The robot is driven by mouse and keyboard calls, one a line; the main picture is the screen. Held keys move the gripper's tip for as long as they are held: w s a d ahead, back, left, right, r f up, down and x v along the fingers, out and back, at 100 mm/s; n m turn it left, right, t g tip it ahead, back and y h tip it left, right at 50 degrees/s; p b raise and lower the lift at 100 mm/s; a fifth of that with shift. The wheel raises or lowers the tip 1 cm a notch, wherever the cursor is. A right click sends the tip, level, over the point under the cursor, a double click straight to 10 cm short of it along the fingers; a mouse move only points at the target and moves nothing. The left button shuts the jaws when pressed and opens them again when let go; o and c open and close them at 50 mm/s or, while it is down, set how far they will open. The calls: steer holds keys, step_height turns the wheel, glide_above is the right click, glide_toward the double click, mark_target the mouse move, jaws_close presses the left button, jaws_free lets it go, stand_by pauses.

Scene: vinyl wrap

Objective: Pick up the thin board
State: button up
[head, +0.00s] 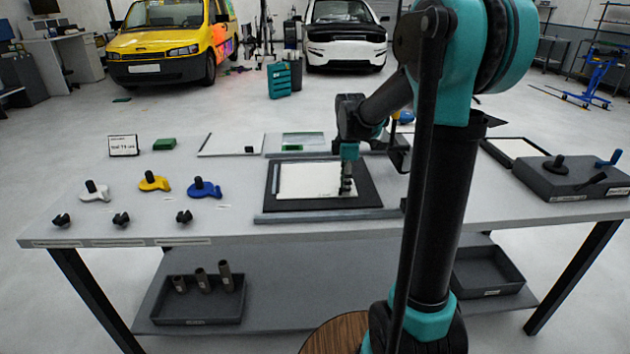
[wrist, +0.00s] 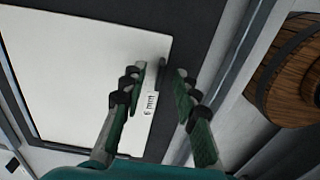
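A thin white board (head: 308,181) lies flat on a dark mat (head: 284,203) in the middle of the bench. In the wrist view the board (wrist: 85,70) fills the left side, with a small printed label near its edge. My gripper (head: 346,187) is over the board's right part in the head view. In the wrist view my gripper (wrist: 161,76) is open, with one finger over the board and the other over the dark mat, so the fingers lie either side of the board's edge. Nothing is visibly held. I cannot tell whether the fingertips touch the mat.
A grey rail (head: 320,216) runs along the mat's front. Behind are a white panel (head: 228,146) and a greenish panel (head: 303,142). Yellow (head: 153,182), blue (head: 205,189) and white (head: 94,192) handled tools stand left. A dark box (head: 575,181) sits right.

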steer(key=shift+f, duration=0.5)
jaws_close()
steer(key=shift+r, duration=0.1)
